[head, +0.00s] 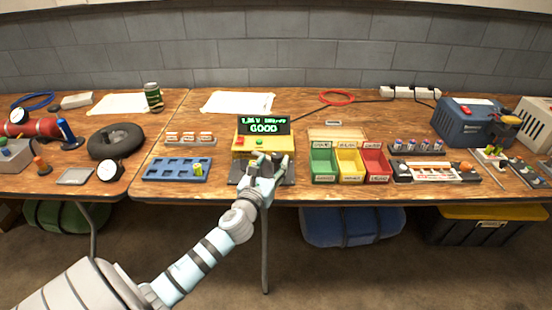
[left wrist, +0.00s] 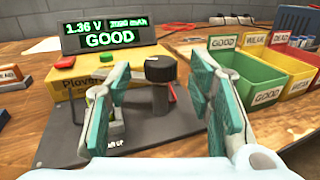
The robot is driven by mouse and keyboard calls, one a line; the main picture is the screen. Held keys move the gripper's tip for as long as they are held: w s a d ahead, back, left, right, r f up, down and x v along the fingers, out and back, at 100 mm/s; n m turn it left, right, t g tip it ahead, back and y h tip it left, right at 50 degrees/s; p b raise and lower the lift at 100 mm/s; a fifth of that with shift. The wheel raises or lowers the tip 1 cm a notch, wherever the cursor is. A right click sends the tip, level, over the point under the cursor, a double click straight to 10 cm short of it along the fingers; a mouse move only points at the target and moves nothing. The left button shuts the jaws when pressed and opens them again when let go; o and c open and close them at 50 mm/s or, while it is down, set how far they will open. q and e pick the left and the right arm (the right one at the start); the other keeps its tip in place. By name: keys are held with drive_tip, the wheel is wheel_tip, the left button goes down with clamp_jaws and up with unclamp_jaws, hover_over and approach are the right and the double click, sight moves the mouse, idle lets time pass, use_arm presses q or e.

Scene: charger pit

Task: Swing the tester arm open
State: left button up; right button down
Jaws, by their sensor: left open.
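The tester is a yellow box (head: 240,144) on a dark base plate. Its display (head: 263,126) reads GOOD, and in the left wrist view the display (left wrist: 108,33) also shows 1.36 V. A black knob (left wrist: 160,69) on a metal post, apparently part of the tester arm, stands upright over the base plate (left wrist: 160,135). My left gripper (head: 270,165) is at the front of the tester. In the left wrist view its open fingers (left wrist: 153,95) are on either side of the knob, with gaps. A cell in the cradle is partly hidden behind the left finger. My right gripper is out of view.
Green (head: 323,167), yellow (head: 350,167) and red (head: 377,167) bins stand close on the tester's right. A blue tray (head: 165,171) with a cell in it is on the left. A black cable runs behind the bins. The table's front edge is near.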

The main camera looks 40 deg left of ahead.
sight(275, 160)
use_arm(q)
drive_tip(key=shift+x, duration=1.9)
clamp_jaws()
